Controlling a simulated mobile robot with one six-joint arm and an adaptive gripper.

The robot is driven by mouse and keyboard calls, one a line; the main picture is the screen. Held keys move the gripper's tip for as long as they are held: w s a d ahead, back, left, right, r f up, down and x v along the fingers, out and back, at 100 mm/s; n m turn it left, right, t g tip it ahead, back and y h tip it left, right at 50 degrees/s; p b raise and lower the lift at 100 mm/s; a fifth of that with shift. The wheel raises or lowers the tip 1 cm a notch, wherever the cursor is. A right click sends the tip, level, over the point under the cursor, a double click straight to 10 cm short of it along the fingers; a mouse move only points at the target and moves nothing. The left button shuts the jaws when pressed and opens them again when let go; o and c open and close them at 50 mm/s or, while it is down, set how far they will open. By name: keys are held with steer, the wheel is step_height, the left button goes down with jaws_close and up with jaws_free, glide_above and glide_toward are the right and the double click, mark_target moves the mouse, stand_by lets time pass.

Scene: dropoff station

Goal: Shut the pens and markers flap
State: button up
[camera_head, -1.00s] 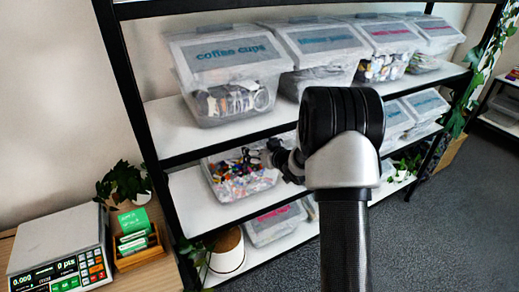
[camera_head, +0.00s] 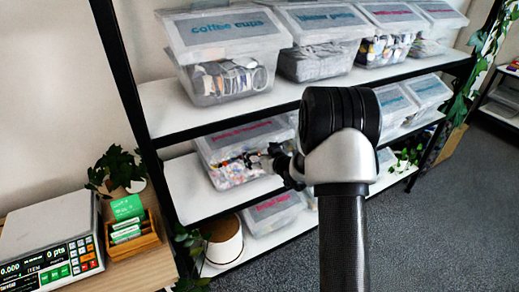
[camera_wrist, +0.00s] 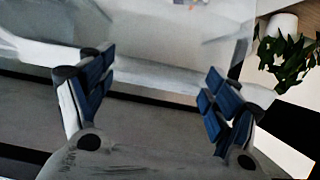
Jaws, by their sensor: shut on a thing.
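The pens and markers bin (camera_head: 222,174) is a clear box of colourful items on the middle shelf, left of my arm. Its clear flap (camera_head: 238,135) with a red label lies low over the box; the label is too blurred to read. My gripper (camera_head: 280,158) is at the bin's right front, partly hidden by my own arm. In the wrist view my gripper's blue-padded fingers (camera_wrist: 160,95) stand well apart at the pale, see-through plastic. It is shut on the flap, though the contact is hard to see. Whether the flap is fully seated cannot be told.
Clear lidded bins, one labelled coffee cups (camera_head: 225,80), line the upper shelf (camera_head: 165,110). Another bin (camera_head: 275,215) sits on the lower shelf beside a white plant pot (camera_head: 223,243). A scale (camera_head: 50,245) and a wooden box (camera_head: 135,238) stand on the left table.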

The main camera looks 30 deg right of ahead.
steer(key=f+b, duration=0.1)
steer(key=f, duration=0.1)
steer(key=f+b, duration=0.1)
steer(key=f, duration=0.1)
steer(key=f+b, duration=0.1)
steer(key=shift+w+a+f, duration=0.1)
steer(key=shift+w+f, duration=0.2)
steer(key=shift+f, duration=0.1)
steer(key=shift+w+f+b, duration=0.25)
steer(key=shift+f+b, duration=0.05)
steer(key=shift+f, duration=0.2)
steer(key=shift+w+f+b, duration=0.2)
steer(key=shift+f+b, duration=0.1)
steer(key=shift+f, duration=0.15)
jaws_close()
steer(key=c, duration=0.8)
jaws_free()
steer(key=shift+r, duration=0.35)
steer(key=shift+c, duration=0.2)
steer(key=shift+o, duration=1.3)
steer(key=shift+r+p, duration=0.1)
steer(key=shift+p, duration=0.2)
steer(key=o, duration=2)
steer(key=shift+o, duration=0.2)
steer(key=v, duration=1.2)
